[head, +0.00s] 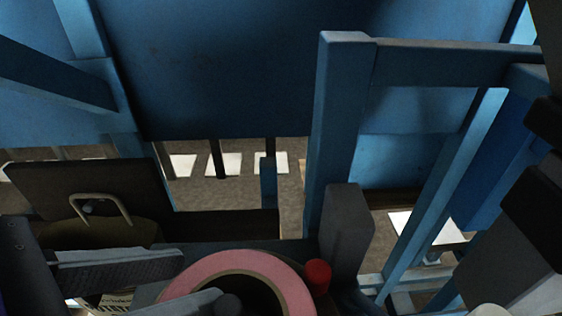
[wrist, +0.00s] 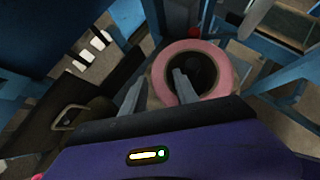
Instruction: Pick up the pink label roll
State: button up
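The pink label roll (head: 248,262) is a thick pink ring with a tan inner edge and a dark hole, low in the middle of the head view and cut off by the frame's bottom. In the wrist view the roll (wrist: 229,74) shows nearly whole. My gripper (wrist: 158,80) is open, its two fingers apart. One finger stands outside the roll's left side and the other reaches over its hole, with the left part of the ring between them. In the head view my gripper (head: 202,274) overlaps the roll's left side. I cannot tell how deep the fingertips sit.
A small red cylinder (head: 318,275) stands close to the roll's right, beside a dark grey post (head: 346,235). A dark brown panel with a metal handle (head: 103,208) is at left. Blue frame posts (head: 338,130) and a large blue panel (head: 225,65) crowd the space behind.

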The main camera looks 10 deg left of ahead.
jog(key=shift+w+d+f, duration=0.15)
jog(key=shift+w+f, duration=0.1)
jog(key=shift+c, duration=0.5)
grip_shut()
jog(key=shift+r, duration=0.1)
